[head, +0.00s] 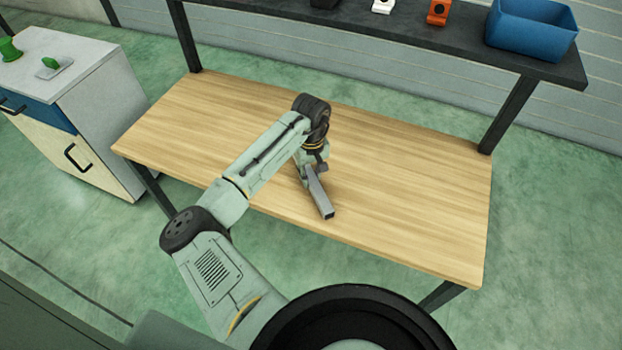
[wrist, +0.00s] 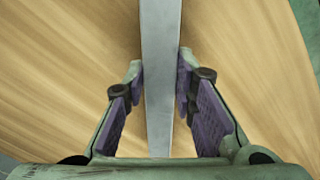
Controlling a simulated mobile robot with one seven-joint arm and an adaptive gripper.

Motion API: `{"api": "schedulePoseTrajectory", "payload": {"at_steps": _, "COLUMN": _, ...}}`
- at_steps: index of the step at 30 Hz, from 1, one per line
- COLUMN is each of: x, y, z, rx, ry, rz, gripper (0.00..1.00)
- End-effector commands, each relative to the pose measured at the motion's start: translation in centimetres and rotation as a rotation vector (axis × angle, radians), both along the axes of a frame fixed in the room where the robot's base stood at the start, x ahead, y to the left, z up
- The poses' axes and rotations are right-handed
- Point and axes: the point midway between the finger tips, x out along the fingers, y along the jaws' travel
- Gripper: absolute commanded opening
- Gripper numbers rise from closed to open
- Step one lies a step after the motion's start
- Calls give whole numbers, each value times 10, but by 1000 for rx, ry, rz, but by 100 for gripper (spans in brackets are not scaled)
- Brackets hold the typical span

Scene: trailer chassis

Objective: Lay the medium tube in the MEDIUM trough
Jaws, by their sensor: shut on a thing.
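A grey square metal tube (head: 319,192) is at my gripper over the wooden table, its hollow end facing the near edge. In the wrist view the tube (wrist: 160,70) runs from top to bottom between the purple finger pads. My gripper (wrist: 160,75) is shut on the tube. My gripper (head: 310,175) is partly hidden by my arm in the head view. I cannot tell whether the tube touches the table. No trough shows in either view.
The wooden table (head: 410,190) is otherwise bare. A dark shelf (head: 400,32) above its back edge bears a blue bin (head: 531,28), an orange block (head: 438,12) and a white block (head: 383,5). A cabinet (head: 75,90) with green items on top stands at left.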

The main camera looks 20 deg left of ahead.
Motion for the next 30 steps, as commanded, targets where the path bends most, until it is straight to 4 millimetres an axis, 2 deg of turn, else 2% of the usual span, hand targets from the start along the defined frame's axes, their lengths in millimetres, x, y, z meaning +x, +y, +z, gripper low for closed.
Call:
{"api": "schedulePoseTrajectory", "payload": {"at_steps": 11, "x": 0, "y": 0, "z": 3, "rx": 0, "ry": -1, "rz": 0, "gripper": 0}}
{"api": "schedulePoseTrajectory", "payload": {"at_steps": 16, "x": 1, "y": 0, "z": 15, "rx": -1, "ry": -4, "rz": -1, "gripper": 0}}
{"api": "schedulePoseTrajectory", "payload": {"at_steps": 20, "x": 1, "y": 0, "z": 32, "rx": -1, "ry": -5, "rz": -1, "gripper": 0}}
{"api": "schedulePoseTrajectory", "payload": {"at_steps": 26, "x": -18, "y": -37, "z": 36, "rx": -4, "ry": -3, "rz": -6, "gripper": 0}}
{"api": "schedulePoseTrajectory", "payload": {"at_steps": 30, "x": -35, "y": -70, "z": 39, "rx": -5, "ry": -3, "rz": -6, "gripper": 0}}
